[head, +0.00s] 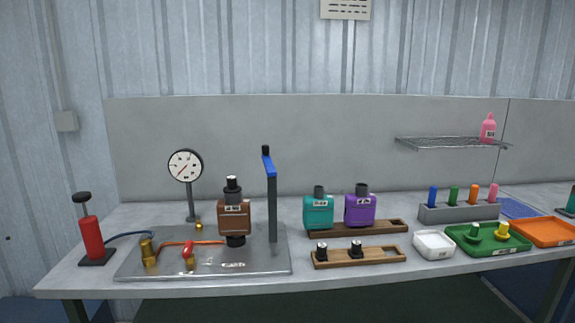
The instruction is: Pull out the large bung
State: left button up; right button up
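A brown muffler (234,216) with a label stands upright on the metal test plate (205,268). A dark stopper-like piece (232,186) sits in its top neck, and a black piece (235,240) is under it. A green bung (474,231) and a yellow bung (502,231) stand in the green tray (492,248) at the right. Two small black pieces (322,250) stand in the front wooden rack (335,262). I cannot tell from size alone which is the large bung. Neither of my grippers is in view.
A red hand pump (91,238), a gauge (186,166) and a blue-handled post (272,205) stand around the plate. Teal (318,213) and purple (359,210) mufflers stand behind the front rack. A white tray (433,245) and an orange tray (548,232) lie to the right.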

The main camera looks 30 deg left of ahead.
aim_at(232, 188)
jog(key=k+j+u, duration=0.1)
jog(key=u, duration=1.05)
jog(key=i+z, duration=0.35)
jog(key=i+j+z, duration=0.15)
jog(key=z, duration=0.2)
jog(key=i+j+z, duration=0.2)
jog(key=z, duration=0.15)
